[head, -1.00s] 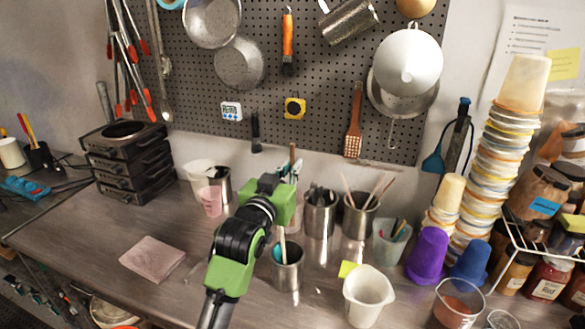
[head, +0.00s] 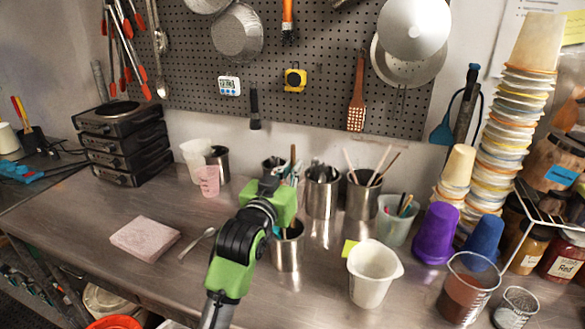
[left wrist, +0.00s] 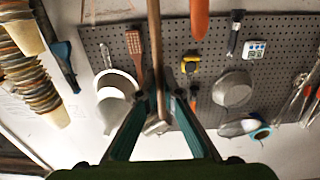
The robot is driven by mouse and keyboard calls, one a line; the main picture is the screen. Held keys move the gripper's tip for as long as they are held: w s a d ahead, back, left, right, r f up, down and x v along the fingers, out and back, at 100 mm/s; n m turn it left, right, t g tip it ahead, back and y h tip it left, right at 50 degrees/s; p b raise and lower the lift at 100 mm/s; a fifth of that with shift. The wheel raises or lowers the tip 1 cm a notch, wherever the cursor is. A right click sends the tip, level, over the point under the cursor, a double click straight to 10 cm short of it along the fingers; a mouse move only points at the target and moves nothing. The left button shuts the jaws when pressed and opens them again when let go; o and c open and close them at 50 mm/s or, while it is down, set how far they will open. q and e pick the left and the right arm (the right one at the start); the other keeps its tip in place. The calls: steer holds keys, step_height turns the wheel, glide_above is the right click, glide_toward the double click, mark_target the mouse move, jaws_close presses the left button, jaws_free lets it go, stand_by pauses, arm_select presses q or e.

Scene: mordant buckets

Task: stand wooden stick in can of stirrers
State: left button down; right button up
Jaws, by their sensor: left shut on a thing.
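My left gripper (head: 283,192) is over the middle of the bench and is shut on a thin wooden stick (head: 293,154). The stick's upper end rises above the gripper. In the left wrist view the stick (left wrist: 155,50) runs between the two teal fingers. The stick's lower part is hidden in the head view. A metal can (head: 363,200) holding several thin wooden sticks, which looks like the can of stirrers, stands right of the gripper. My right gripper is not in view.
A metal can of dark utensils (head: 320,198) stands between gripper and stirrers. Another can (head: 287,252) stands just below the gripper in the picture. A white beaker (head: 373,278), a plastic cup of pens (head: 396,225) and a purple cup (head: 436,232) stand right. A pink block (head: 145,238) lies left.

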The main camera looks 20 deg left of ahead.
arm_select(q)
steer(key=shift+f+b, duration=1.85)
steer(key=shift+f, duration=2.2)
steer(key=c, duration=2.1)
jaws_free()
steer(key=shift+c, duration=0.2)
steer(key=s, duration=1.2)
steer(key=shift+a, duration=0.25)
